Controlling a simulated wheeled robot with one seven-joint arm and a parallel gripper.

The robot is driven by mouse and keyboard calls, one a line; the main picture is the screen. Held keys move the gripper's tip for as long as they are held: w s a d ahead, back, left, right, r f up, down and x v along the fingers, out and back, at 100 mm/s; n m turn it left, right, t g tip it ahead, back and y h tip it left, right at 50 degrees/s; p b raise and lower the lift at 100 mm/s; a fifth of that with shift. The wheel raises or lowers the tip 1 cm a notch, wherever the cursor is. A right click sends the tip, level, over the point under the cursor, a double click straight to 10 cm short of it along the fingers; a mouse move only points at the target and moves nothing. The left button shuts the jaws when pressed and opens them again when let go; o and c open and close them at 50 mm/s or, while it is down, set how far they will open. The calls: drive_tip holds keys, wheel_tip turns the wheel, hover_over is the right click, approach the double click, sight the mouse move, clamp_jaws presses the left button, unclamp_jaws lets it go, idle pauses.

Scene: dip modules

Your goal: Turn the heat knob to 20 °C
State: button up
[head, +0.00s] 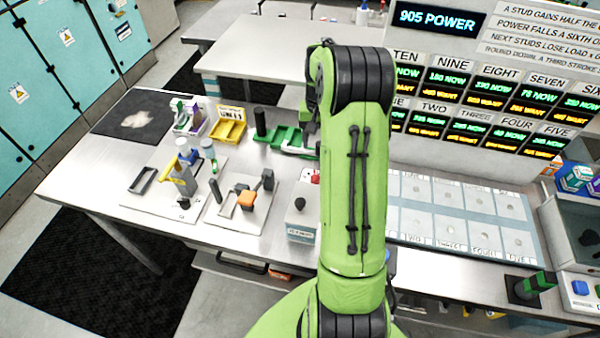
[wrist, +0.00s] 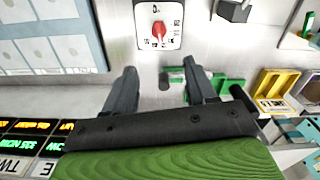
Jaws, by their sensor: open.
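The heat knob (wrist: 158,31) is red and sits on a white square dial plate (wrist: 145,13) at the top of the wrist view. Printed marks ring the knob, but they are too small to read, so I cannot tell its exact setting. In the head view only a small red and white part of the dial (head: 313,176) shows at the left edge of my arm. My gripper (wrist: 159,67) is open and empty. Its two dark fingers are apart, with the knob beyond their tips and not touching them. My arm hides most of the gripper in the head view.
A green tray (head: 281,138), a yellow tray (head: 228,131) and boards with clamps and tubes stand left of my arm. A white box with a black knob (head: 301,232) stands nearby. A pale panel (head: 440,232) lies to the right, below upright display boards (head: 465,85).

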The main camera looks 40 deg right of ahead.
sight(316, 174)
wheel_tip(316, 174, down, 15)
drive_tip(key=shift+s+f+p, duration=0.1)
drive_tip(key=shift+f+p, duration=0.05)
drive_tip(key=shift+p, duration=0.2)
clamp_jaws()
